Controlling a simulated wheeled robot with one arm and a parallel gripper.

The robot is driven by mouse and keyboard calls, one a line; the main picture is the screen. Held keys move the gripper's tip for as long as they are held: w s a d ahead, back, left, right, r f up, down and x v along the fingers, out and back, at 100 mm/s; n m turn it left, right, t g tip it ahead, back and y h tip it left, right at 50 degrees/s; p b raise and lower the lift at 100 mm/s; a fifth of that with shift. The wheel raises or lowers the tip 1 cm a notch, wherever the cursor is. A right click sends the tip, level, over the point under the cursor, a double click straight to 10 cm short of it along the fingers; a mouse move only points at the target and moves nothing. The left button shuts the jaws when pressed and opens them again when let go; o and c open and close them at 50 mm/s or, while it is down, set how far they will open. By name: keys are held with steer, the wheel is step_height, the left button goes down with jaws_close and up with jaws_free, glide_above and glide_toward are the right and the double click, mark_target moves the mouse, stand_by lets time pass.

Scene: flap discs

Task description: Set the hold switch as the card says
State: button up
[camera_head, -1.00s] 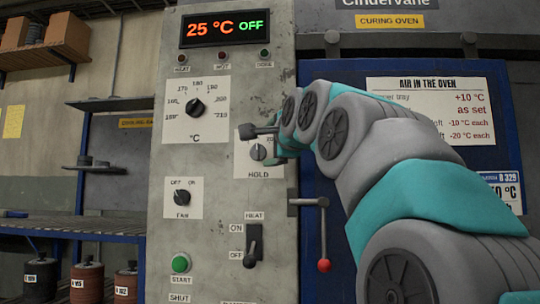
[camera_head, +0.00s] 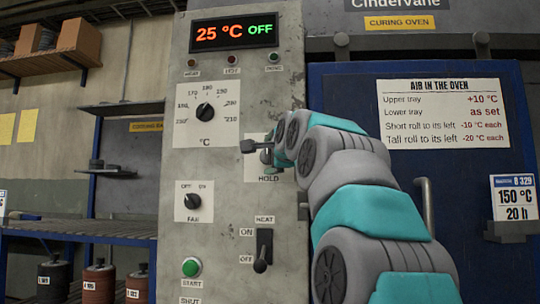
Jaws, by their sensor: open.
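The hold switch is a dial on a white plate (camera_head: 254,170) marked HOLD, on the grey control panel. My gripper (camera_head: 257,147) is in front of this plate, and its dark fingers are at the knob's height. The gripper and wrist hide most of the knob and scale, so I cannot read its setting or tell whether the fingers touch it. The gripper is open. The card (camera_head: 516,203) on the blue oven door at the right reads B 329, 150 °C, 20 h.
The panel also carries a temperature dial (camera_head: 205,112), fan dial (camera_head: 193,201), heat switch (camera_head: 262,250) with lever down at OFF, and green start button (camera_head: 190,267). The display (camera_head: 234,32) shows 25 °C OFF. A notice (camera_head: 445,115) hangs on the door. Shelves stand left.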

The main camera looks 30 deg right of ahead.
jaws_close()
stand_by(0.6)
steer(key=shift+r+p, duration=0.1)
steer(key=shift+p, duration=0.2)
steer(key=n+p, duration=0.1)
steer(key=n+g+p, duration=0.1)
steer(key=n+p, duration=0.1)
steer(key=shift+r, duration=0.3)
steer(key=shift+r+n+g+p, duration=0.1)
steer(key=shift+n+g+p, duration=0.6)
steer(key=shift+n+p, duration=0.4)
steer(key=shift+a+n+g+h+p, duration=0.1)
steer(key=shift+n+g+h+p, duration=0.25)
steer(key=shift+n+p, duration=0.55)
steer(key=shift+n+g, duration=0.25)
steer(key=shift+n, duration=0.05)
